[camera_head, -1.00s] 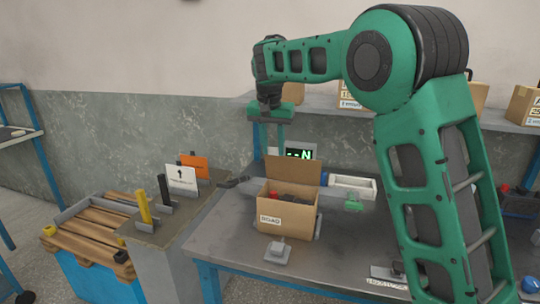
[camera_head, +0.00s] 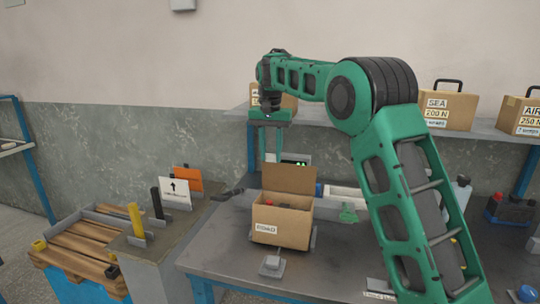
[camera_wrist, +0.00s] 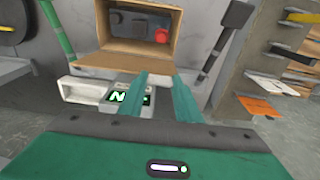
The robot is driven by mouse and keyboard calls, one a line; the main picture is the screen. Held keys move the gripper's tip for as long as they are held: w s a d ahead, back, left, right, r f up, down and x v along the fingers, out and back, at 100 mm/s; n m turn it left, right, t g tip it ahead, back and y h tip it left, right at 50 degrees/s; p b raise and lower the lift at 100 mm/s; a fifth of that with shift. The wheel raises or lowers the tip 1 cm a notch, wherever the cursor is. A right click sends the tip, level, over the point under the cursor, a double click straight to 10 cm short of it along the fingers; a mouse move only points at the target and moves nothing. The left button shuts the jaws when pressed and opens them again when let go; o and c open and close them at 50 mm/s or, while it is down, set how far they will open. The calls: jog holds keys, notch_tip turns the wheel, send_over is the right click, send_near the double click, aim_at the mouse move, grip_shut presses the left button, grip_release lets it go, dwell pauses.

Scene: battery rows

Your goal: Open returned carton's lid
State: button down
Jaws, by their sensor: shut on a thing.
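The returned carton (camera_head: 281,228) is a brown box with a white label on its front, standing on the grey workbench. Its lid (camera_head: 290,178) stands raised at the back, and dark contents and a red item show inside. My gripper (camera_head: 272,157) hangs from above at the lid's upper left edge, fingers pointing down. In the wrist view, my fingers (camera_wrist: 160,78) reach the edge of the lid (camera_wrist: 122,65) and are shut on it; the exact contact is hard to see. The carton's inside (camera_wrist: 135,28), with a red item (camera_wrist: 161,35), shows beyond the lid.
A green-lit display (camera_wrist: 129,97) and a white tray (camera_wrist: 85,90) are beside the lid. A grey stand with a small plate (camera_head: 270,264) is before the carton. Labelled boxes (camera_head: 447,110) stand on the back shelf. A pallet (camera_head: 80,248) is at the left. The bench's front left is clear.

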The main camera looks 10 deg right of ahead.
jog(key=shift+w+r, duration=0.1)
jog(key=shift+r, duration=0.1)
dwell(0.6)
jog(key=c, duration=1.4)
grip_release()
jog(key=shift+o, duration=0.6)
jog(key=shift+f, duration=0.1)
notch_tip(320, 180, up, 11)
jog(key=shift+s+a+f, duration=0.15)
jog(key=shift+s+a, duration=0.1)
jog(key=shift+s, duration=0.1)
jog(key=shift+c, duration=0.3)
